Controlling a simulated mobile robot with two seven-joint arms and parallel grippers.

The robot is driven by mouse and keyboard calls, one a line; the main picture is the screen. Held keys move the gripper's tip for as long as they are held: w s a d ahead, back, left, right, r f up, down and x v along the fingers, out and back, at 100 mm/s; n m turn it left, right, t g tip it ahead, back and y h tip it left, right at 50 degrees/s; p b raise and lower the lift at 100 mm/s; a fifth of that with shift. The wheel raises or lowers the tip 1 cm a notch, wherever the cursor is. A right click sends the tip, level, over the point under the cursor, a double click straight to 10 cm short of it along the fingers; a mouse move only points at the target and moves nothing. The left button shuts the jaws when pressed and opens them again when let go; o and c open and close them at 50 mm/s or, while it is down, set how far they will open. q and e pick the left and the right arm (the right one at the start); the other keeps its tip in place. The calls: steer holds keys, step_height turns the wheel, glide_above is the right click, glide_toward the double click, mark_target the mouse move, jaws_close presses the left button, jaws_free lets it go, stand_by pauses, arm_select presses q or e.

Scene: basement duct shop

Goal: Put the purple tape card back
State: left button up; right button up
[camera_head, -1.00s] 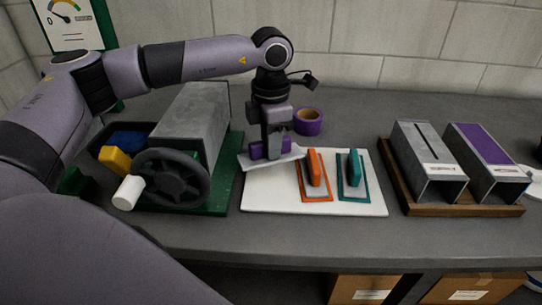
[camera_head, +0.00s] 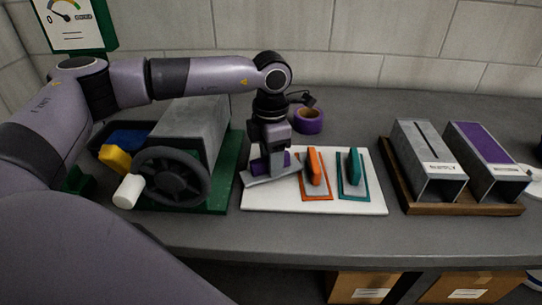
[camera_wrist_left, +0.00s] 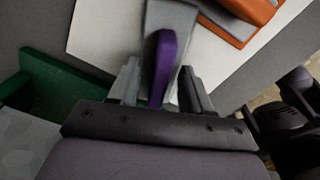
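The purple tape card, a grey plate with a purple grip, is in my left gripper (camera_head: 275,168). Its grey plate (camera_head: 262,181) hangs tilted over the left part of the white board (camera_head: 300,206); I cannot tell whether it touches. In the left wrist view the purple grip (camera_wrist_left: 165,58) stands between the two fingers (camera_wrist_left: 158,88), with the grey plate beyond it. An orange card (camera_head: 316,170) and a teal card (camera_head: 354,172) stand on the board to the right. My right gripper is not in view.
A grey machine with a dark handwheel (camera_head: 172,177) stands on a green base close left of the board. A purple tape roll (camera_head: 308,121) lies behind. Two grey ducts, one with a purple top (camera_head: 484,143), sit on a wooden tray (camera_head: 430,208) at right.

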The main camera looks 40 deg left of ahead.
arm_select(q)
steer(key=shift+r, duration=0.15)
step_height(320, 180, up, 12)
stand_by(0.3)
stand_by(0.5)
